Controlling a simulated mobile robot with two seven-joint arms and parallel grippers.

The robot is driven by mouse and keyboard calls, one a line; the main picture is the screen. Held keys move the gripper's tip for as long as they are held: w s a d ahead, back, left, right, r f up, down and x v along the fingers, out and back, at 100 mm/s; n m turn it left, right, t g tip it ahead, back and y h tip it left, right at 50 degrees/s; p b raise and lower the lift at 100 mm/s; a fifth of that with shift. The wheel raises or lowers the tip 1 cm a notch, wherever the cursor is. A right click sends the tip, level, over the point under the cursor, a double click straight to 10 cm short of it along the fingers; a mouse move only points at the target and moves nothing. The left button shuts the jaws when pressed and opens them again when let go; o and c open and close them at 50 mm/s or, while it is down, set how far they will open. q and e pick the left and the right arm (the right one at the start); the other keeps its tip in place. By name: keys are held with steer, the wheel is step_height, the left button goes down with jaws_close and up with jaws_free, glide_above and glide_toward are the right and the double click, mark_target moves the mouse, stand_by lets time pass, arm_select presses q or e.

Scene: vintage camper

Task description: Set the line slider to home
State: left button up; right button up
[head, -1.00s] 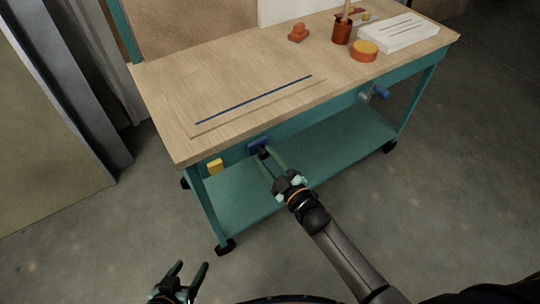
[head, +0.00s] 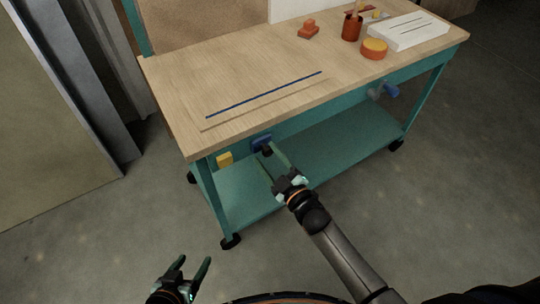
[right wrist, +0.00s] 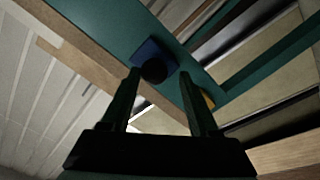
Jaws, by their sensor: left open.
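The slider appears to be a blue block (head: 261,141) with a dark round knob (head: 267,150) on the teal front panel of the workbench. A yellow block (head: 224,159) sits on the same panel to its left, with a gap between. My right gripper (head: 267,158) is open, its fingertips at the knob. In the right wrist view, the knob (right wrist: 154,71) shows between the two spread fingers (right wrist: 160,80), in front of the blue block (right wrist: 148,53); contact cannot be told. The yellow block (right wrist: 208,98) is partly hidden behind a finger. My left gripper (head: 195,260) is open and empty, low over the floor.
A teal lower shelf (head: 330,150) lies beneath. A handle with a blue grip (head: 391,90) is further right.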

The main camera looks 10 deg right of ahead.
steer(key=shift+o, duration=0.3)
steer(key=shift+w+d, duration=0.1)
steer(key=shift+d, duration=0.05)
steer(key=shift+s+d, duration=0.15)
steer(key=shift+s, duration=0.2)
arm_select(q)
steer(key=shift+s+a+r+p, duration=0.25)
steer(key=shift+a+p, duration=0.1)
steer(key=shift+p, duration=0.2)
arm_select(e)
steer(key=v, duration=1.1)
steer(key=shift+s, duration=0.4)
steer(key=shift+r, duration=0.1)
arm_select(q)
step_height(320, 180, up, 8)
steer(key=s+a+y+p, duration=0.1)
steer(key=a+p, duration=0.1)
steer(key=p, duration=0.8)
steer(key=shift+s+a+n, duration=0.15)
steer(key=shift+a+n, duration=0.15)
arm_select(e)
steer(key=s+d+m+g+h, duration=0.3)
steer(key=s+m+g+h, duration=0.1)
steer(key=s+m+g, duration=0.3)
steer(key=s+m, duration=0.2)
steer(key=s, duration=0.2)
steer(key=shift+d+m+g, duration=0.15)
steer(key=shift+m+g, duration=0.25)
